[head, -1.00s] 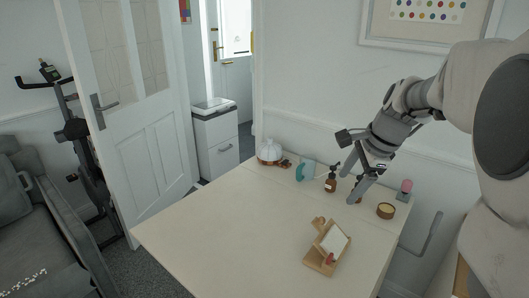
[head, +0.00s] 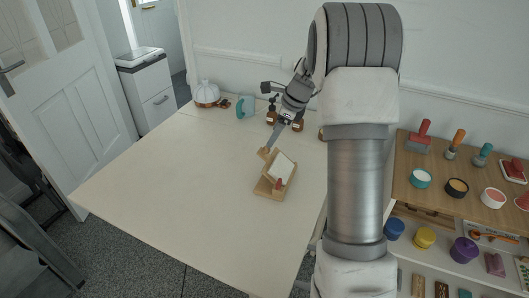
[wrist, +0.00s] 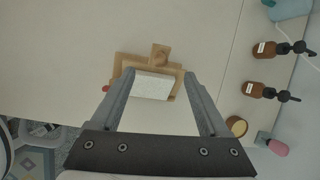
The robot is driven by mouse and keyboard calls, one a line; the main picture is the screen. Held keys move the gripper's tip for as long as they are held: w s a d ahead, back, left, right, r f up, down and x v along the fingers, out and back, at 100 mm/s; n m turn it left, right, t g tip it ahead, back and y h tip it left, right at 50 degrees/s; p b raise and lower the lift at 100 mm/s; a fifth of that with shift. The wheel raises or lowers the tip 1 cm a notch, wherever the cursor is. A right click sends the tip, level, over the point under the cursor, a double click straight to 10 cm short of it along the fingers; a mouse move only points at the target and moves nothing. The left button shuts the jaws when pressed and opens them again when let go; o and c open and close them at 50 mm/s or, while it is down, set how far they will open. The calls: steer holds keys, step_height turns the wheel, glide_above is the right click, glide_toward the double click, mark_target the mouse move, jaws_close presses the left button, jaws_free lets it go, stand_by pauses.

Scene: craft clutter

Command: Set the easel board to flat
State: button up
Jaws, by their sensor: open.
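The small wooden easel (head: 268,189) stands on the pale table, with its white board (head: 282,168) tilted up from the base. A wooden knob piece (head: 264,152) sticks out at its far end, and a small red part (head: 279,183) shows at its near side. In the wrist view the white board (wrist: 153,85) lies between the fingers, farther off than the fingertips. My gripper (wrist: 158,80) is open and empty, above the easel. In the head view my gripper (head: 270,141) is just behind the easel's far end; whether it touches cannot be told.
Brown pump bottles (head: 271,112), a teal item (head: 245,106) and a white domed object (head: 206,92) stand along the table's back. A shelf (head: 440,185) with stamps and paint pots is at right. The table's left and front are clear.

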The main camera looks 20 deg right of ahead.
mark_target(265, 149)
steer(key=b+x, duration=0.1)
steer(key=x, duration=0.8)
steer(key=shift+f, duration=0.1)
jaws_close()
stand_by(1.1)
